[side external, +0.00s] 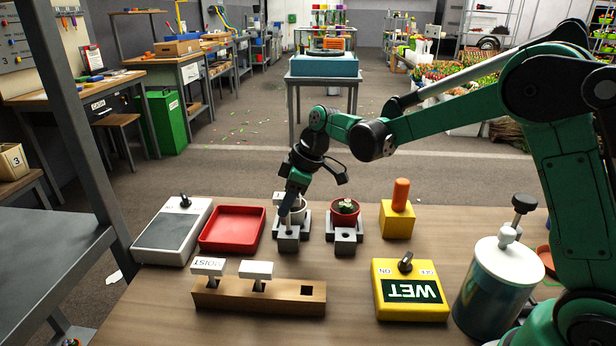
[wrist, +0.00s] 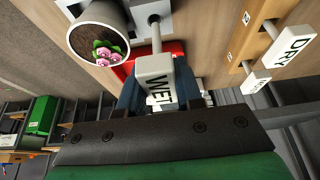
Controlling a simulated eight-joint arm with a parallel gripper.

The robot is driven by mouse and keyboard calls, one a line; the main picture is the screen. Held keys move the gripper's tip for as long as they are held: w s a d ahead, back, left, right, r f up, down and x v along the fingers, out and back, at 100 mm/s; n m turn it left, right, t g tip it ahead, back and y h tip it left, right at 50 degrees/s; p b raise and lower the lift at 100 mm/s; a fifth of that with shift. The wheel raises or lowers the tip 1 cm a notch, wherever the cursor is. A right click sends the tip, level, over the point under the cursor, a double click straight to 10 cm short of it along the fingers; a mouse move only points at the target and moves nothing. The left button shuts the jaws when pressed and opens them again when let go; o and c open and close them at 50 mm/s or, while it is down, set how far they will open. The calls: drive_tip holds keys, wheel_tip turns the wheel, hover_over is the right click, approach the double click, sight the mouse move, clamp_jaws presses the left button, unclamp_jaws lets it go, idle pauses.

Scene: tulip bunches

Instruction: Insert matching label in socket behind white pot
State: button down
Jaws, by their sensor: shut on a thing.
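My gripper (side external: 289,206) is shut on the white WET label (wrist: 154,78), gripping it by its block. The label's stem (wrist: 155,38) points at the grey socket block (side external: 288,240) beside the white pot (side external: 299,211). In the side view the stem's lower end is at the top of that block; I cannot tell how deep it sits, if at all. The white pot (wrist: 93,30) holds pink flowers in the wrist view and is partly hidden by my gripper in the side view.
A wooden rack (side external: 262,300) holds a MOIST label (side external: 208,266) and another label (side external: 256,270), with one empty square hole. A red pot (side external: 344,218), red tray (side external: 232,229), grey-topped device (side external: 172,232), yellow WET box (side external: 410,290) and lidded jar (side external: 498,285) stand around.

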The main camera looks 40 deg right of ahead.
sight(289, 229)
drive_tip(key=shift+f, duration=1.75)
drive_tip(key=c, duration=0.5)
unclamp_jaws()
drive_tip(key=shift+v, duration=2.75)
